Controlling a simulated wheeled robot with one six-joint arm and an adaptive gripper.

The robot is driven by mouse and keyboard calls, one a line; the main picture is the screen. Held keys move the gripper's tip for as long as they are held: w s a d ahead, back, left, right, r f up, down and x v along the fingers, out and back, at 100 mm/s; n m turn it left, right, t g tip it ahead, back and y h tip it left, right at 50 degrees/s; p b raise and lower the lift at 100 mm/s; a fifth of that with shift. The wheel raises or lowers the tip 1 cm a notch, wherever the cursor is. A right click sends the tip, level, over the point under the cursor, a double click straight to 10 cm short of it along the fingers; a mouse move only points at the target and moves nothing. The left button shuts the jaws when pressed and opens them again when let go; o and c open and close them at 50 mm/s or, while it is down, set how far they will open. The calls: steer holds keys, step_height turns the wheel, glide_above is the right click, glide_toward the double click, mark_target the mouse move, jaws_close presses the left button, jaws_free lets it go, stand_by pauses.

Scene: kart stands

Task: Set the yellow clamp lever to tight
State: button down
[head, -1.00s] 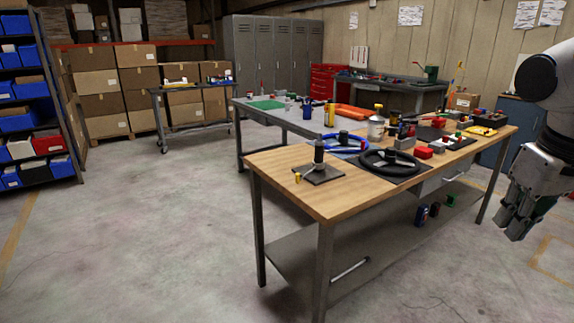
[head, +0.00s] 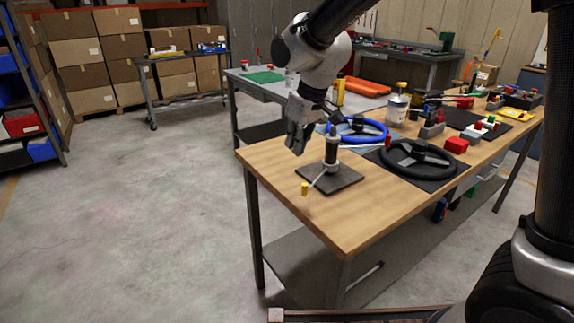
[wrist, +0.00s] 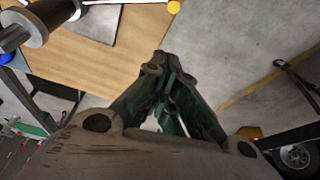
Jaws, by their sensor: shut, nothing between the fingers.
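The clamp post (head: 332,150) stands upright on a dark square plate (head: 338,180) at the near left corner of the wooden bench. A thin rod runs from low on the post to the yellow clamp lever's knob (head: 304,189), which points toward the front left. In the wrist view the yellow knob (wrist: 174,6) is at the top edge, beyond the fingertips, and the post (wrist: 30,22) is at the upper left. My gripper (head: 296,148) is shut and empty, pointing down, left of the post in the picture and apart from the knob. My gripper also shows in the wrist view (wrist: 163,65).
A second thin rod with a red end (head: 388,142) reaches right from the post. A black steering wheel (head: 418,160) and a blue one (head: 362,131) lie beside the plate. The wooden bench (head: 290,222) is bare at its front edge; open floor (head: 140,220) lies left.

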steer(key=shift+w+a+r, duration=0.1)
steer(key=shift+w+a, duration=0.05)
steer(key=x, duration=1)
steer(key=shift+f, duration=0.2)
steer(key=shift+s+d+r, duration=0.15)
steer(key=shift+s+d, duration=0.35)
steer(key=shift+s+d+r, duration=0.15)
steer(key=shift+s+d, duration=0.3)
steer(key=shift+d, duration=0.05)
steer(key=shift+s+d, duration=0.4)
steer(key=shift+s, duration=0.1)
